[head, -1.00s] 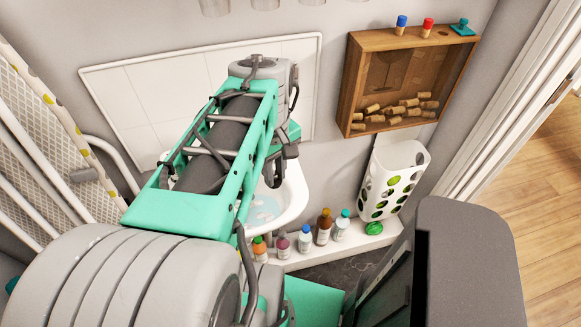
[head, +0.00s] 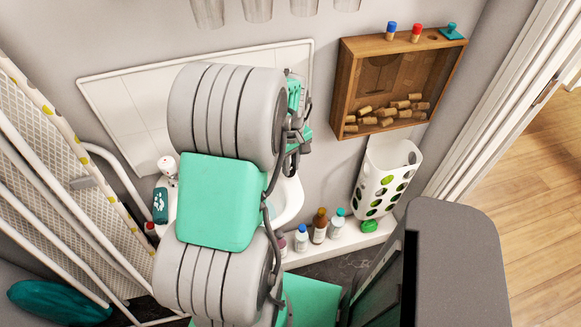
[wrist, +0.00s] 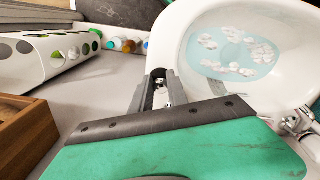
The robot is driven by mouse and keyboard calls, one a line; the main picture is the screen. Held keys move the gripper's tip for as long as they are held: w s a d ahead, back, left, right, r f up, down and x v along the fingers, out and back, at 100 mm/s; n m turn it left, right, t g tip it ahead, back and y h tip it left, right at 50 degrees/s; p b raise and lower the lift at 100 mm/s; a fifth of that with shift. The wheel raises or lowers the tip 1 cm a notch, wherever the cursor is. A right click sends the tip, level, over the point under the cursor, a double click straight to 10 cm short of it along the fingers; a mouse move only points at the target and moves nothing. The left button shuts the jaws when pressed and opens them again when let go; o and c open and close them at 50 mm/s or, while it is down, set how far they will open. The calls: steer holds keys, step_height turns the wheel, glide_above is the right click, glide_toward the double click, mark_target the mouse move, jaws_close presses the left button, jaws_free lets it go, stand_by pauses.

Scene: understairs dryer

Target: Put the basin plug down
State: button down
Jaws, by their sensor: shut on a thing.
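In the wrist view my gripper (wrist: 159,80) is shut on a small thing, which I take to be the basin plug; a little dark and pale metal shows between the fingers. Most of it is hidden by the fingers, and its shape cannot be made out. The fingers are just left of the white basin (wrist: 186,35), outside its rim. The basin holds pale blue water with white foam patches. In the head view my arm covers the gripper and much of the basin (head: 291,203).
A wooden wall box with corks (head: 346,88) has blue and red stoppers and a teal piece on top. A white holed holder (head: 388,165) hangs below. Several bottles (head: 319,226) line the white ledge. A dark grey block (head: 455,265) stands right.

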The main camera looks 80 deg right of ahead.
steer(key=shift+f, duration=0.8)
steer(key=shift+f, duration=0.2)
steer(key=c, duration=1.3)
jaws_free()
